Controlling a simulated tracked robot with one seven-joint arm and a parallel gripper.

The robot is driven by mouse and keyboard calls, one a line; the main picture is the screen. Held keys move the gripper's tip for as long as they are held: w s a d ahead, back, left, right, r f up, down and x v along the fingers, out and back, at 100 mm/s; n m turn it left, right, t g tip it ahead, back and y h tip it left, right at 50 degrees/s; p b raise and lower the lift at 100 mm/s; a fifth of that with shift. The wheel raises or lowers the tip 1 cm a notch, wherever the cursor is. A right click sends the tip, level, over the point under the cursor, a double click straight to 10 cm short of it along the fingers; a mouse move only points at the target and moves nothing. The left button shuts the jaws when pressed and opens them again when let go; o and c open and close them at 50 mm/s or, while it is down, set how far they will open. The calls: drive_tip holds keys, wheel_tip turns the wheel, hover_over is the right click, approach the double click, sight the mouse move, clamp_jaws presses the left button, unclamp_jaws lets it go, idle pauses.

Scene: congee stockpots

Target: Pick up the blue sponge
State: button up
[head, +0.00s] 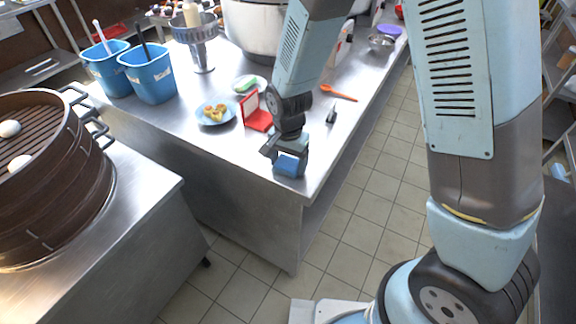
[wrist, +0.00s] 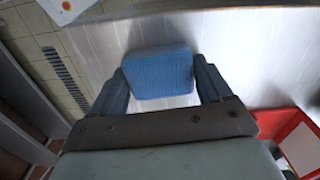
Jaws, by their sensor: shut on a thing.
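The blue sponge (head: 288,166) is at the near right corner of the steel counter (head: 218,168) in the head view. My gripper (head: 287,156) points down over it and is shut on it. In the wrist view the sponge (wrist: 158,72) sits between the two fingers of my gripper (wrist: 163,80), with a finger against each side. Whether the sponge still touches the counter or is slightly above it, I cannot tell.
A red-framed object (head: 256,113) stands close behind my gripper, with a blue plate of food (head: 216,112) to its left. An orange spoon (head: 338,93) lies behind. Blue tubs (head: 150,75) stand at the left. The counter's front edge is close.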

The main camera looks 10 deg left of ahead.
sight(288, 162)
drive_tip(key=shift+r, duration=0.55)
wheel_tip(288, 162, up, 2)
drive_tip(key=shift+r, duration=0.2)
drive_tip(key=s+d+r, duration=0.5)
drive_tip(key=s+r, duration=0.4)
drive_tip(key=s, duration=0.4)
drive_tip(key=shift+r, duration=0.25)
drive_tip(key=shift+d, duration=0.1)
